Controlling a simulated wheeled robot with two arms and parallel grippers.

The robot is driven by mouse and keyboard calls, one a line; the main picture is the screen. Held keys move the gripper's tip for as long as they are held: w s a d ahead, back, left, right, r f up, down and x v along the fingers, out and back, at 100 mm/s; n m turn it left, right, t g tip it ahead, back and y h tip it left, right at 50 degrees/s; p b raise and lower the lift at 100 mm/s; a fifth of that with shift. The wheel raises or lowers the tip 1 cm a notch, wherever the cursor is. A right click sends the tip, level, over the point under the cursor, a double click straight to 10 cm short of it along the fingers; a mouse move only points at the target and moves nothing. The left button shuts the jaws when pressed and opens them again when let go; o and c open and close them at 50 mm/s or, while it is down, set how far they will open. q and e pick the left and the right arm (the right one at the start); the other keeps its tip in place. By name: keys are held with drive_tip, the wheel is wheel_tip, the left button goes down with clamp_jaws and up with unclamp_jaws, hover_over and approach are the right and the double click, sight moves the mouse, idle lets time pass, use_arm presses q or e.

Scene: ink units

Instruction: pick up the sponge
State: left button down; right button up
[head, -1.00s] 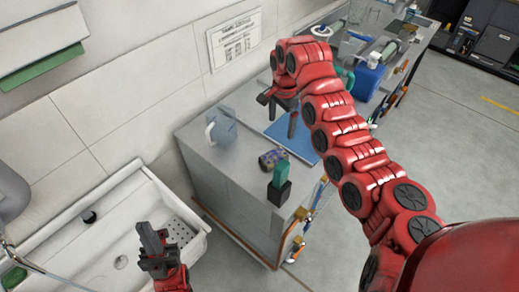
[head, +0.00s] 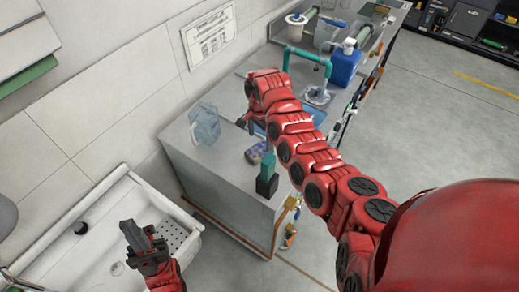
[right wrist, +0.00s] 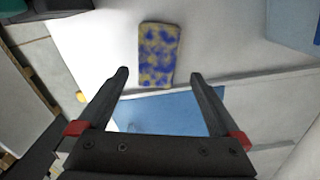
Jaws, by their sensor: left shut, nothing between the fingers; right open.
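The sponge (head: 254,155), mottled blue and yellow, lies flat on the grey counter top (head: 228,180). In the right wrist view the sponge (right wrist: 158,55) shows whole, just beyond the fingertips and between their lines. My right gripper (right wrist: 160,78) is open and empty, its two dark fingers spread on either side of a gap wider than the sponge. In the head view my right gripper (head: 255,128) is over the counter beside the sponge, partly hidden by its own arm. My left gripper (head: 128,228) is shut and empty over the sink.
A green block on a dark base (head: 267,180) stands near the sponge at the counter's front edge. A clear bluish pitcher (head: 205,124) stands by the wall. A blue mat (right wrist: 175,108) lies near the sponge. The white sink (head: 60,245) is at left; a blue canister (head: 344,66) stands farther back.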

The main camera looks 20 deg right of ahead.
sight(260, 149)
drive_tip(key=shift+f, duration=0.4)
drive_tip(key=shift+s+a+f+p, duration=0.1)
drive_tip(key=shift+f+p, duration=0.15)
drive_tip(key=shift+p, duration=0.2)
drive_tip(key=f, duration=0.1)
drive_tip(key=f+p, duration=0.1)
drive_tip(key=f, duration=0.1)
drive_tip(key=shift+s+a, duration=0.15)
drive_tip(key=shift+s, duration=0.25)
drive_tip(key=shift+w+f, duration=0.15)
drive_tip(key=shift+f, duration=0.7)
drive_tip(key=c, duration=1.3)
